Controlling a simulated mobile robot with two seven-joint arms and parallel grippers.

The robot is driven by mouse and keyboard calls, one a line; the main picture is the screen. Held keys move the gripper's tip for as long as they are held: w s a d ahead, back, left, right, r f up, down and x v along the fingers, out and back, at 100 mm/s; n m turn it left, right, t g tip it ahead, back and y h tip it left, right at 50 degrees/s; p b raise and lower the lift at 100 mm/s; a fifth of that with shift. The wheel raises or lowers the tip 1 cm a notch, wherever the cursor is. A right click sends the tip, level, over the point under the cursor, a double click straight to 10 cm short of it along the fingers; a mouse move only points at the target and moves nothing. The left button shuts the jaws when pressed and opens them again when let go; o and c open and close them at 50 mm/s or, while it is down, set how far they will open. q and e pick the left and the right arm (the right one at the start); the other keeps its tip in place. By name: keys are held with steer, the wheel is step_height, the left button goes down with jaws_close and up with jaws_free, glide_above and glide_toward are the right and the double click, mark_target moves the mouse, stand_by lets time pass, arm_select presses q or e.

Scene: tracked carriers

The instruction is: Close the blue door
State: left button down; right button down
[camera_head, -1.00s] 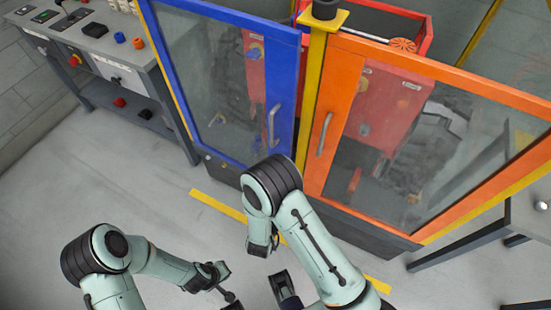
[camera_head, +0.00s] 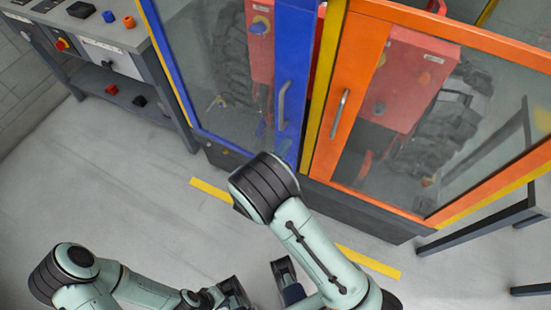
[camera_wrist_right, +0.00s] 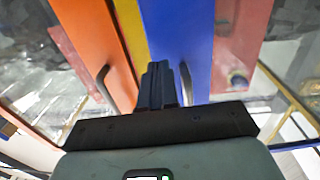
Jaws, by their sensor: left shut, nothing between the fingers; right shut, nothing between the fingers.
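The blue door (camera_head: 295,70), a blue frame with a clear pane, stands at the upper middle left, with a grey handle (camera_head: 282,105). I see little or no gap between it and the yellow post (camera_head: 322,75), but cannot tell whether it is flush. In the right wrist view the blue door (camera_wrist_right: 187,35) is right of centre, its dark handle (camera_wrist_right: 187,84) partly beside my fingers. My right gripper (camera_wrist_right: 158,72) is shut and empty in front of the doors; I cannot tell if it touches. My left gripper (camera_head: 236,291) is shut and empty, low over the floor.
An orange door (camera_head: 345,105) stands right of the post. Red machinery (camera_head: 400,85) shows behind the panes. A grey bench (camera_head: 130,62) with small parts is at upper left. A dark-legged table (camera_head: 490,226) is at right. Floor at left is clear.

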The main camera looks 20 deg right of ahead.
mark_target(295, 130)
steer(key=shift+x, duration=1.95)
